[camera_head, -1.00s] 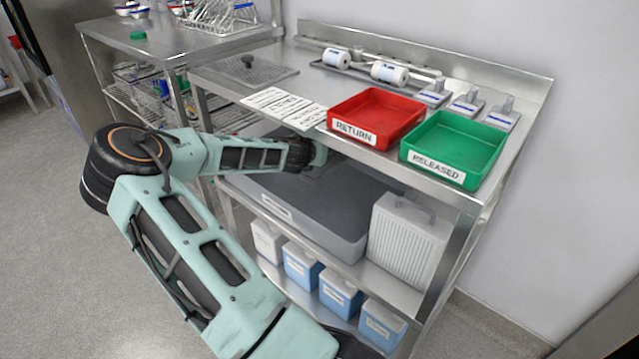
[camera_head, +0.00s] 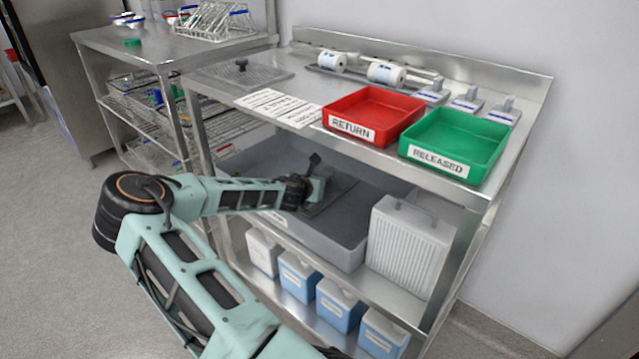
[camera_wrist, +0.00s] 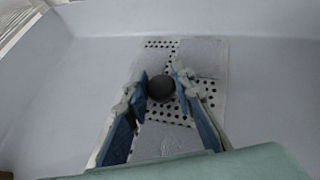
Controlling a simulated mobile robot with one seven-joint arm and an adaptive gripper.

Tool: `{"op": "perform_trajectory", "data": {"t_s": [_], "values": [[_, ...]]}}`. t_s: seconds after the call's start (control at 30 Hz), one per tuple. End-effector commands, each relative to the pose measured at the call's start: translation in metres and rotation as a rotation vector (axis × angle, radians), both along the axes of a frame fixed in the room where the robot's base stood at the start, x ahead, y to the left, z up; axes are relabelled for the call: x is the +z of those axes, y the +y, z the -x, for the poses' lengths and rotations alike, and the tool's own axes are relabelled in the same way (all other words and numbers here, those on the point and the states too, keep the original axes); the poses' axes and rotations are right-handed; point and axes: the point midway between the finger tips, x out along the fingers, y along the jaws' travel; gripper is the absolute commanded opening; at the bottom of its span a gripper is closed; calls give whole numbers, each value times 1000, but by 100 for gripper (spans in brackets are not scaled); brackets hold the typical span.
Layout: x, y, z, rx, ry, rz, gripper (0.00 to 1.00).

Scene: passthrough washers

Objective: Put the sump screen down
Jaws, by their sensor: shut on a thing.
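The sump screen (camera_wrist: 200,58) is a flat perforated plate with a round black knob (camera_wrist: 161,89). In the wrist view the two fingers of my gripper (camera_wrist: 160,78) stand on either side of the knob and hold it. In the head view my gripper (camera_head: 318,186) is inside the grey tub (camera_head: 345,240) on the middle shelf, with the dark screen (camera_head: 336,196) beneath it. The screen looks roughly flat within the tub walls. Whether its underside touches the tub floor cannot be told. My gripper hides part of the screen in the head view.
The bench top above the tub holds a red RETURN tray (camera_head: 368,117), a green RELEASED tray (camera_head: 455,143), paper sheets (camera_head: 280,107) and another mesh plate with a knob (camera_head: 240,73). A ribbed white container (camera_head: 408,245) stands right of the tub. Several blue-and-white containers (camera_head: 340,303) stand below.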

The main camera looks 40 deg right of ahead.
Motion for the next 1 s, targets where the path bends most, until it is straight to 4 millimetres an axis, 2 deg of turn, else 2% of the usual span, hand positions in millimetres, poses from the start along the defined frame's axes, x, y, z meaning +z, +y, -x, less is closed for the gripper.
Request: {"op": "perform_trajectory", "data": {"t_s": [0.2, 0.23, 0.37, 0.73, 0.87, 1.0], "values": [[0, 0, 0, 1, -1, 2, 0], [-1, 0, 0, 0, 0, 0, 26], [-1, 0, 0, 0, 0, 0, 40], [3, 2, 0, 1, 0, 0, 40], [12, 15, 6, 3, 1, -1, 40], [26, 37, 17, 1, 1, -1, 40]]}}
